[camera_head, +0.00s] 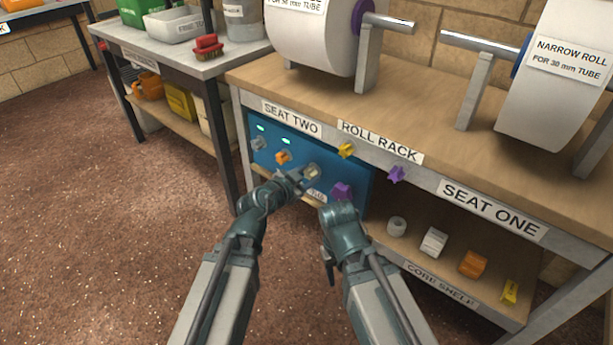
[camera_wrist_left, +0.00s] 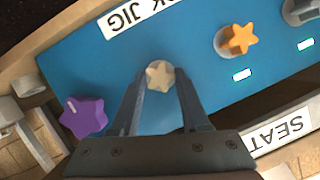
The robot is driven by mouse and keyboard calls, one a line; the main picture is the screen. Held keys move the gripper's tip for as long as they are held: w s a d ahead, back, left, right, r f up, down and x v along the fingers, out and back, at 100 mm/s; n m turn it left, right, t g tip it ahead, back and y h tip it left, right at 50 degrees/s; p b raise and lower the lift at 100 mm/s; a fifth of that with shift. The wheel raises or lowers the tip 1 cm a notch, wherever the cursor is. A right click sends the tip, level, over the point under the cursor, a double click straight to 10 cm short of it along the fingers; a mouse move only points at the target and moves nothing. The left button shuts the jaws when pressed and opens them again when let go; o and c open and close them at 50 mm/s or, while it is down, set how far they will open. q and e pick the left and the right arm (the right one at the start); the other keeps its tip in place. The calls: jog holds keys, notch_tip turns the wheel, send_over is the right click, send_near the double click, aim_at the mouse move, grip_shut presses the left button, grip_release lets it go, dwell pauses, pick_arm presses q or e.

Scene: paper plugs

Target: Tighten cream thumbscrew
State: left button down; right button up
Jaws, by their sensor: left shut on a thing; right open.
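The cream thumbscrew (camera_head: 312,172) is a star-shaped knob on the blue panel (camera_head: 362,180) under the bench top. In the left wrist view the cream thumbscrew (camera_wrist_left: 159,73) sits between the fingertips of my left gripper (camera_wrist_left: 160,85). In the head view my left gripper (camera_head: 302,178) reaches it from the lower left and is shut on it. My right gripper (camera_head: 328,272) is open and empty, hanging low in front of the bench. The fingers hide the sides of the thumbscrew, and its shaft is hidden.
On the panel, an orange knob (camera_head: 283,156) and a grey knob (camera_head: 258,144) sit left, each near a lit light; a purple knob (camera_head: 342,190) sits right. Yellow (camera_head: 346,150) and purple (camera_head: 396,174) knobs stick out of the bench front. Several small things lie on the lower shelf (camera_head: 410,255).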

pick_arm(q)
jog(key=shift+s+m, duration=0.1)
jog(key=shift+m, duration=0.2)
pick_arm(e)
jog(key=shift+f, duration=0.1)
pick_arm(q)
jog(key=shift+c, duration=2)
grip_release()
